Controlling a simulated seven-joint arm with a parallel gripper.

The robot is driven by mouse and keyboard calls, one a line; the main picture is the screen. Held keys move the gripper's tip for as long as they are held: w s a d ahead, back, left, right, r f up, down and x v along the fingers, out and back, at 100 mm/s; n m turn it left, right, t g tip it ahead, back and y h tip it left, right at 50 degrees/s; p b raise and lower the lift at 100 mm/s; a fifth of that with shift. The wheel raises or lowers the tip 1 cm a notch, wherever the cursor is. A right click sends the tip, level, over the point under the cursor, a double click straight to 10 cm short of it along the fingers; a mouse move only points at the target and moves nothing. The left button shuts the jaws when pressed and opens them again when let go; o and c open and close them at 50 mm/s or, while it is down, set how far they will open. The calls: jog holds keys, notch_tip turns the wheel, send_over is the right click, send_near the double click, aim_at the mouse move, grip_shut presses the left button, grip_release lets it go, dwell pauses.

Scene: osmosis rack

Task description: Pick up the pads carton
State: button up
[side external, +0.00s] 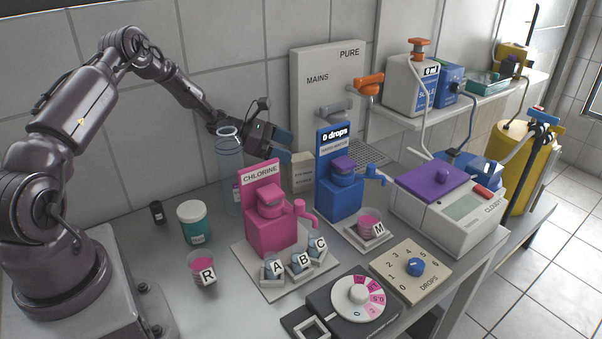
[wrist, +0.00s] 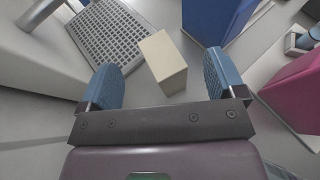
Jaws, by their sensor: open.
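The pads carton looks to be the small beige box (side external: 301,174) that stands on the bench behind the pink and blue dispensers. Its print is too small to read. In the wrist view the plain cream box (wrist: 165,64) lies between the fingers in the picture, with a gap on both sides. My gripper (side external: 284,148) is open, its blue finger pads just above and left of the box in the side view. In the wrist view my gripper (wrist: 160,66) holds nothing. How far the fingertips are from the box in depth is unclear.
The pink chlorine dispenser (side external: 268,222) and blue dispenser (side external: 340,196) stand close in front. A clear cylinder (side external: 229,165) stands left of my gripper. The mains/pure panel (side external: 325,95) is behind, and a grated tray (wrist: 112,38) lies beside the box.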

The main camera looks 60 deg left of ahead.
aim_at(295, 162)
notch_tip(295, 162, down, 4)
jog(key=shift+x, duration=1.5)
jog(key=shift+r, duration=0.2)
jog(key=shift+c, duration=0.5)
jog(key=c, duration=1.2)
